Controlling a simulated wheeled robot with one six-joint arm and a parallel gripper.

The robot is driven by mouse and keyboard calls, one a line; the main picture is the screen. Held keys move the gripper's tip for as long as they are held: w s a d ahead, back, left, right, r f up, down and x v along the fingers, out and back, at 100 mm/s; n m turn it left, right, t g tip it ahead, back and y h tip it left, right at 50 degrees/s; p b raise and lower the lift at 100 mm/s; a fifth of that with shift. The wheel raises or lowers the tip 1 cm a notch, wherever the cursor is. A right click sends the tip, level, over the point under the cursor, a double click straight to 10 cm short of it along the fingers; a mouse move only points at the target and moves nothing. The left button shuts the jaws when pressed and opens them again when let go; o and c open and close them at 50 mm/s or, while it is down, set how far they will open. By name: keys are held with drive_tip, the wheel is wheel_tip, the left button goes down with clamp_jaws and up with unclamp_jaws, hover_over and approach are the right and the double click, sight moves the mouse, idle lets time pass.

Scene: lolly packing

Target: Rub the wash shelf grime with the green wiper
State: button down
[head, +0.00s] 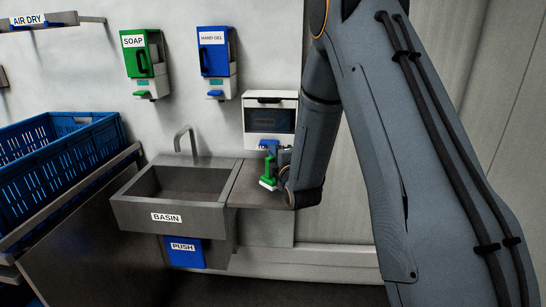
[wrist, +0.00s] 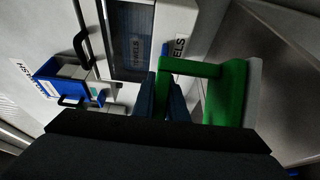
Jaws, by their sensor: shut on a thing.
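The green wiper (head: 268,172) is at the grey wash shelf (head: 248,194), right of the basin. My gripper (head: 271,150) is shut on the wiper's handle. In the wrist view the wiper (wrist: 229,95) shows its green handle and pale pad, with my blue fingers (wrist: 163,88) at the handle. The wiper is low over the shelf; I cannot tell whether its pad touches the surface. I cannot make out any grime; my arm and the wiper hide part of the shelf.
The steel basin (head: 165,214) is left of the shelf. A towel dispenser (head: 270,100) hangs just above my gripper. The soap dispenser (head: 143,54) and hand gel dispenser (head: 216,52) hang further left. A blue crate (head: 60,150) stands at far left.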

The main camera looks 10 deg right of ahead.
drive_tip(key=shift+r, duration=0.15)
wheel_tip(320, 180, up, 3)
drive_tip(key=shift+p, duration=0.7)
idle(0.3)
